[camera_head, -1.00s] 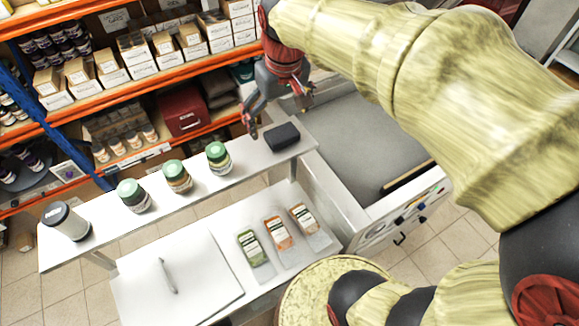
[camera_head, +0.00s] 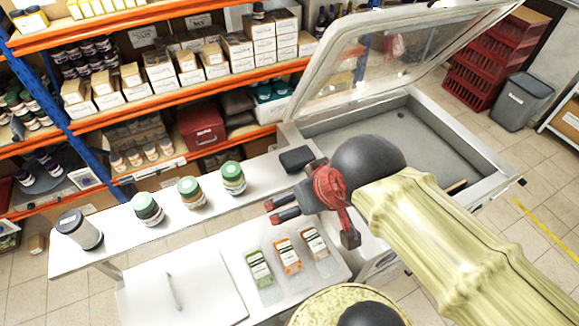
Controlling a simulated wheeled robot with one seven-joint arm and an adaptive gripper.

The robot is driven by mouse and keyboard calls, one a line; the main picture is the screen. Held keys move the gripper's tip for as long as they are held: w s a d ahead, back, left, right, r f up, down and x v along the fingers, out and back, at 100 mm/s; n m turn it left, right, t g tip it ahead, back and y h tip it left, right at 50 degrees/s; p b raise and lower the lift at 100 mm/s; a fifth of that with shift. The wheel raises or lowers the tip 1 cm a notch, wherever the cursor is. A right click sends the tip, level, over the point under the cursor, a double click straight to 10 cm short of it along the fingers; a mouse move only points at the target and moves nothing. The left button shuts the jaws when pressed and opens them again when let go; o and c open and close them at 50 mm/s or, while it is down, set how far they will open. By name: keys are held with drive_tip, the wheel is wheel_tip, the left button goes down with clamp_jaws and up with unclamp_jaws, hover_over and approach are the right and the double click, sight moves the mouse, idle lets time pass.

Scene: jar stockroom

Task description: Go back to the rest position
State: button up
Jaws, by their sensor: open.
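My gripper (camera_head: 270,211) is at the centre of the head view, its two dark fingers apart and empty, pointing left. It hangs in front of the raised white shelf (camera_head: 120,232), above the right part of the lower counter. My arm comes in from the lower right and hides part of the chest's front and the counter's right end.
Three green-lidded jars, the right one (camera_head: 233,178) nearest my gripper, a grey-lidded jar (camera_head: 79,229) and a black block (camera_head: 296,159) stand on the shelf. Three labelled packets (camera_head: 287,256) lie below. The open chest (camera_head: 440,125) has its glass lid raised. Stocked racks stand behind.

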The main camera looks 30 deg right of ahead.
wheel_tip(320, 180, down, 24)
drive_tip(key=b, duration=2.4)
drive_tip(key=shift+f, duration=0.25)
drive_tip(key=shift+c, duration=0.7)
